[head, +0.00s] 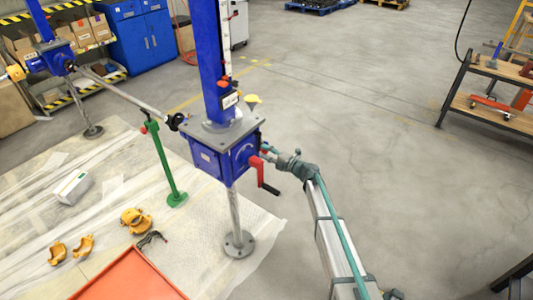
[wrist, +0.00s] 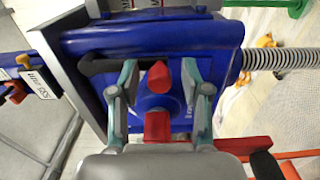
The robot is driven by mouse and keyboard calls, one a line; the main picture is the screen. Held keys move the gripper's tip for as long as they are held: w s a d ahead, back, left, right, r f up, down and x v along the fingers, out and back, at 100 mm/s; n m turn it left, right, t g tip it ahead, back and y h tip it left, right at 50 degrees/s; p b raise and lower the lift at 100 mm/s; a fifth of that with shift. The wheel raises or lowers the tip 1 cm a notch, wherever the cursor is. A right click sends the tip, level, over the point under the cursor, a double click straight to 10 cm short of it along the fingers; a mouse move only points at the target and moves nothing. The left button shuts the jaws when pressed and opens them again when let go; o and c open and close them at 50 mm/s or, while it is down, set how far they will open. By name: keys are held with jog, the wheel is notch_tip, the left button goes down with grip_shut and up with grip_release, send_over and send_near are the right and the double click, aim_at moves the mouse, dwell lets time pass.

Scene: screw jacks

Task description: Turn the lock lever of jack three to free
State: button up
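The nearest jack has a blue gearbox (head: 222,150) on a steel post, with a tall blue column above. I cannot read a number that marks it as jack three. In the wrist view a red lever, with a pointed upper part (wrist: 158,76) and a broad lower part (wrist: 158,126), sits on a round blue boss (wrist: 160,100) of the gearbox face. My gripper (wrist: 159,72) is open, one green finger on each side of the lever, with gaps visible. In the head view my gripper (head: 270,152) is at the gearbox's right face and hides the lever.
A red crank (head: 260,172) with a black handle (head: 272,189) sticks out just below my gripper; the crank also shows at right in the wrist view (wrist: 245,145). A black bar (wrist: 100,63) crosses behind the fingers. A green stand (head: 163,165) is left.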

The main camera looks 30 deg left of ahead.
jog(key=shift+d, duration=0.1)
jog(key=s+d, duration=0.1)
jog(key=d, duration=1)
jog(key=shift+d, duration=0.4)
